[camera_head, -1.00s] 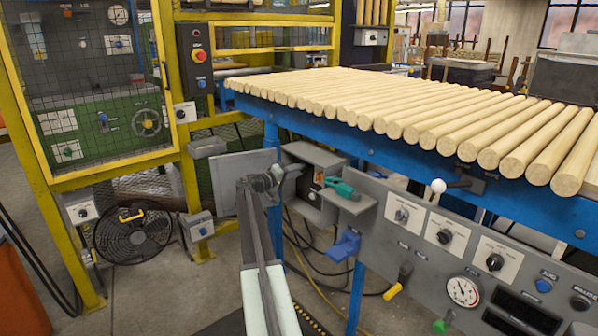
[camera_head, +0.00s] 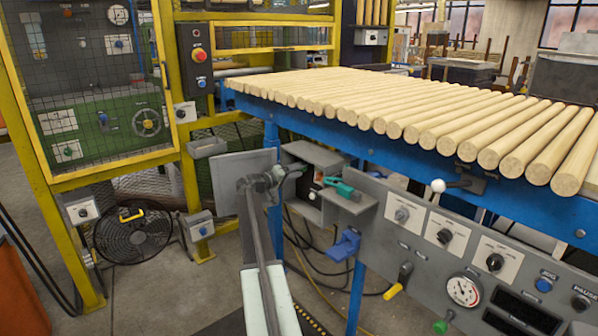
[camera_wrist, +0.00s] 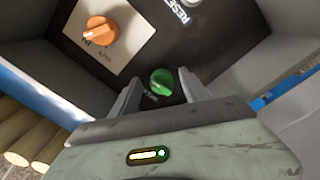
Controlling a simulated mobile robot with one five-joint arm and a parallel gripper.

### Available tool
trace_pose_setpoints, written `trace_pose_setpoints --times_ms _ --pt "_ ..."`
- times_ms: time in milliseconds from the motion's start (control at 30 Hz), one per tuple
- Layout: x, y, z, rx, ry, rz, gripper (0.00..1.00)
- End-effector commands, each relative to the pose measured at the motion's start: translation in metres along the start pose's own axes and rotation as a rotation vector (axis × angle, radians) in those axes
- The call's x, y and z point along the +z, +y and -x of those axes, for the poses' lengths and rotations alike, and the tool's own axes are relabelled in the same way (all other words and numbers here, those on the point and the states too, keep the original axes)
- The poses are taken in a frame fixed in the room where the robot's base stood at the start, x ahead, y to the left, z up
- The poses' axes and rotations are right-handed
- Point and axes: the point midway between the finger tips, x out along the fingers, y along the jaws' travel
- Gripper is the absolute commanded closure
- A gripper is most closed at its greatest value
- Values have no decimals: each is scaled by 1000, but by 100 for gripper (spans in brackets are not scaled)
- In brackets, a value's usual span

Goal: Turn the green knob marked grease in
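The green knob (camera_wrist: 162,82) shows in the wrist view on a dark panel inside a grey box, with a small label beside it partly hidden. My gripper (camera_wrist: 160,76) is open, with one finger on each side of the knob in the picture. Gaps show between knob and fingers; I cannot tell if the fingertips reach its depth. In the head view my gripper (camera_head: 286,172) is at the opening of the grey box (camera_head: 312,152) under the rod table, and I cannot make out the green knob there.
An orange knob (camera_wrist: 101,31) on a pale plate and a RESET label (camera_wrist: 180,12) share the panel. The box walls stand close on both sides. A shelf with a teal tool (camera_head: 342,188) juts out right of my gripper. The blue table (camera_head: 400,140) carries wooden rods above.

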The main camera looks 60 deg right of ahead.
Motion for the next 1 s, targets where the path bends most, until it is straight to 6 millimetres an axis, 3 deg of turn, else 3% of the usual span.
trace_pose_setpoints --times_ms 267,700,1000 --pt "-1 0 5 -1 3 1 46" --pt "1 1 76 -1 3 0 46" --pt "1 0 78 0 1 0 46"
